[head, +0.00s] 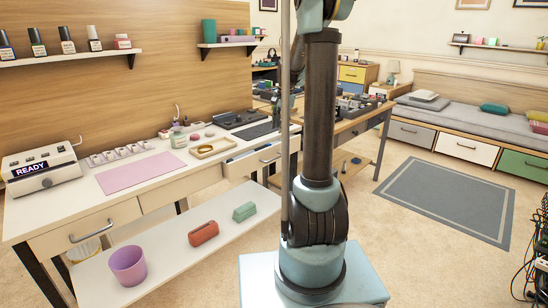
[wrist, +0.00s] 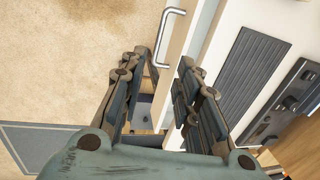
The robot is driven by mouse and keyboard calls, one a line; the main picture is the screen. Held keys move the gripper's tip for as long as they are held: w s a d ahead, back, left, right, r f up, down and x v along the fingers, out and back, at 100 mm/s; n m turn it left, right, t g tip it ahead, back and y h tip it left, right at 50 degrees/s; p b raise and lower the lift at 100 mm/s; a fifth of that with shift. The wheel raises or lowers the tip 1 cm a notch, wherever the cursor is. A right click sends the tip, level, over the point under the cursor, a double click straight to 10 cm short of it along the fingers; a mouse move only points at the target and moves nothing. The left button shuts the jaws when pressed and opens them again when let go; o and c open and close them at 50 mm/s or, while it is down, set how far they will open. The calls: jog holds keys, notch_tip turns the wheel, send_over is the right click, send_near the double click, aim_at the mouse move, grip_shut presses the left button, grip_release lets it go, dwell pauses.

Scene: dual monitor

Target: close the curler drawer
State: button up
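A white desk drawer (head: 258,160) with a metal bar handle (head: 270,157) is at the desk's right end and looks partly pulled out. No label marks it as the curler drawer. In the wrist view, its handle (wrist: 165,42) and pale front edge (wrist: 186,42) lie just ahead of my fingertips, with a narrow gap between the front and the desktop. My gripper (wrist: 163,68) is open, its two fingers apart with nothing seen between them. The drawer's contents cannot be made out.
The white desk (head: 135,190) has another handled drawer (head: 88,229) at left, which looks closed. A wooden tray (head: 213,148) and a dark ribbed mat (wrist: 250,72) lie on the desktop. A lower shelf (head: 165,262) holds a purple bin (head: 128,266). Open carpet lies at right.

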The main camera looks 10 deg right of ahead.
send_near(275, 154)
jog(key=s+f, duration=0.1)
jog(key=f, duration=0.1)
jog(key=s+a+f, duration=0.1)
jog(key=s+f, duration=0.1)
jog(key=s+a+f, duration=0.1)
jog(key=f, duration=0.2)
jog(key=shift+s+a, duration=0.2)
jog(key=shift+s, duration=0.05)
jog(key=shift+c, duration=0.6)
grip_shut()
